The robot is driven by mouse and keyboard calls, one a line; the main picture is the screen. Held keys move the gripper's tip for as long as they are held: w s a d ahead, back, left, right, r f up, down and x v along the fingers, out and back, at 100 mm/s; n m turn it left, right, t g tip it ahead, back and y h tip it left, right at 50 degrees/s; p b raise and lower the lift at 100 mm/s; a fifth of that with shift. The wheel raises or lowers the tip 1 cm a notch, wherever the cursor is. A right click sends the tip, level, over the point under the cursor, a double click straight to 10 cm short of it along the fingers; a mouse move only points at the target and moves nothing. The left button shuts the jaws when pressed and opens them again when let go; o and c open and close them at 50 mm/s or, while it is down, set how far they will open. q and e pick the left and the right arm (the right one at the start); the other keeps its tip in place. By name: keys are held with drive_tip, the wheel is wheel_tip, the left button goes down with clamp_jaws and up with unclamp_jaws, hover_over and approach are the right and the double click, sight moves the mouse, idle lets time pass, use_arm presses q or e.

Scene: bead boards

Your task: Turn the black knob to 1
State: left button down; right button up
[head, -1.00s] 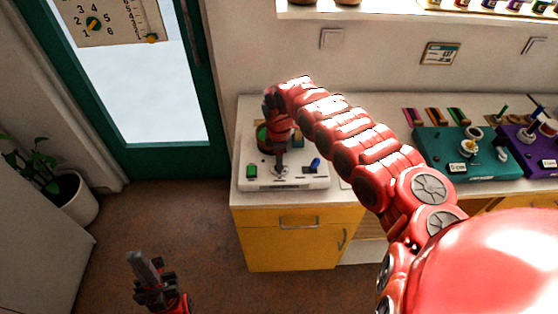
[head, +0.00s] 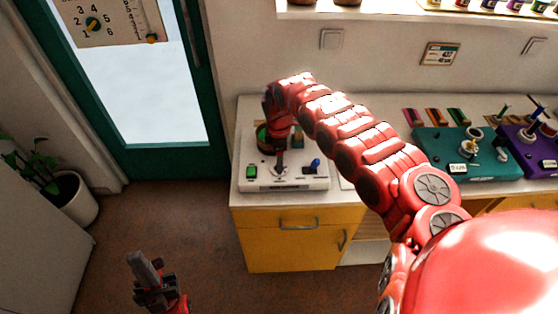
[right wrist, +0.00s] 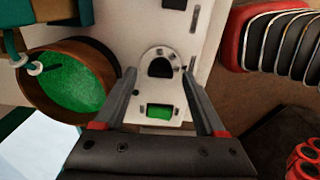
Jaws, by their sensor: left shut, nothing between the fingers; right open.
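The black knob (right wrist: 160,68) sits on a pale round dial on the white board (right wrist: 205,20). No dial numbers can be read. In the right wrist view my right gripper (right wrist: 159,74) is open, its fingertips apart on either side of the knob; I cannot tell how high above the board they are. In the head view the white board (head: 290,184) lies on the counter, and my right gripper (head: 281,157) points down over its middle, hiding much of the knob. My left gripper (head: 142,262) is shut and empty, low above the floor, away from the board.
The board has a green switch (head: 252,172) and a blue-tipped lever (head: 315,163). A brown bowl with green contents (right wrist: 72,82) stands close to the right gripper. Teal (head: 430,142) and purple (head: 540,158) boards lie farther right on the counter.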

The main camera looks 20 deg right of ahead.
wheel_tip(320, 180, up, 16)
drive_tip(key=b, duration=0.3)
drive_tip(key=shift+r+b, duration=0.15)
drive_tip(key=shift+b, duration=0.25)
